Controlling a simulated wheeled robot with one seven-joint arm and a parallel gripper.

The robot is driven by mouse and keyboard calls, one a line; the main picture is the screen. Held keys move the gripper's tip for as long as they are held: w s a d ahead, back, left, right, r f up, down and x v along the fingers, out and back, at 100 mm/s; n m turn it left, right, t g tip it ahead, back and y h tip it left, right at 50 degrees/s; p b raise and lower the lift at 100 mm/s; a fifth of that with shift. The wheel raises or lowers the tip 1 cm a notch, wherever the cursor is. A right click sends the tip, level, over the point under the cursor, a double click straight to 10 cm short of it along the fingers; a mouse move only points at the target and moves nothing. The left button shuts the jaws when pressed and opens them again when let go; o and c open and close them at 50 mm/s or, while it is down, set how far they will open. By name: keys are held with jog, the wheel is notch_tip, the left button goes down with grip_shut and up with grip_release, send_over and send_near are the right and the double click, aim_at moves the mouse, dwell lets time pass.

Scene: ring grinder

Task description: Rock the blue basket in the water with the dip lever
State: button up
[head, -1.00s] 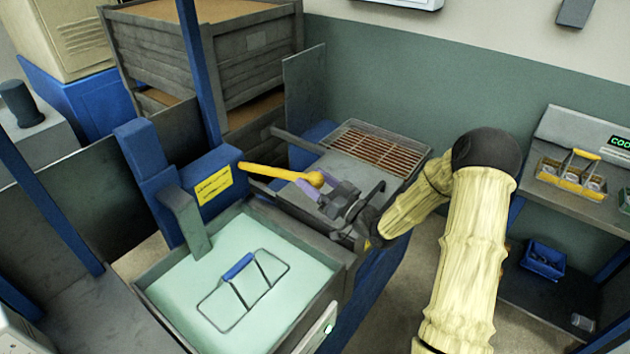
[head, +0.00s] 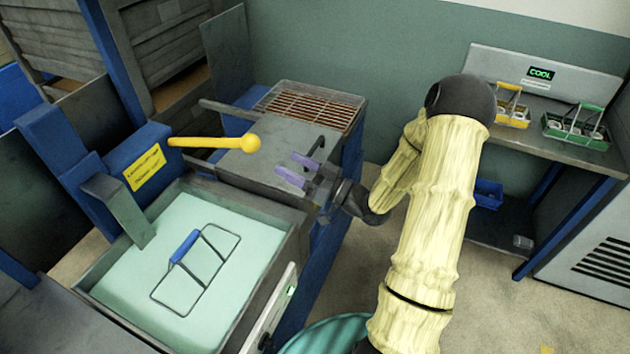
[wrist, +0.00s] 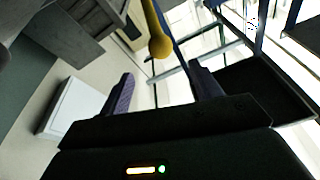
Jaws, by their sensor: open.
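The yellow dip lever (head: 215,142) sticks out to the right from the blue post behind the water tank, ending in a round knob. It also shows in the wrist view (wrist: 158,38), beyond the fingers. The blue basket's wire frame and blue handle (head: 184,247) show above the pale green water; its lower part is hidden under the surface. My gripper (head: 298,170) is open and empty, to the right of the lever's knob and apart from it. In the wrist view its two purple-padded fingers (wrist: 160,92) stand wide apart with nothing between them.
The water tank (head: 262,232) stands at the front left. A grey surface with a wire grate (head: 312,108) lies behind my gripper. A shelf at the right holds a yellow basket (head: 512,112) and a green basket (head: 578,128) beside a COOL display.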

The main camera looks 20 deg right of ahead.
jog(key=b+v, duration=0.1)
jog(key=v, duration=0.4)
jog(key=shift+s+d, duration=0.15)
jog(key=shift+s, duration=0.05)
jog(key=shift+w+f, duration=0.1)
jog(key=w+a+f+m+g+h, duration=0.1)
jog(key=w+f+g+h, duration=0.4)
jog(key=h, duration=0.5)
jog(key=s+a+r+m+g+h, duration=0.1)
jog(key=s+a+m+g+h, duration=0.1)
jog(key=s, duration=0.7)
jog(key=s+a+r+m+g+h, duration=0.1)
jog(key=s+a+m+g+h, duration=0.1)
jog(key=s+g, duration=0.3)
jog(key=s, duration=0.4)
jog(key=shift+a+r+m, duration=0.15)
jog(key=shift+a+m, duration=0.05)
jog(key=shift+m, duration=0.1)
jog(key=shift+c, duration=0.4)
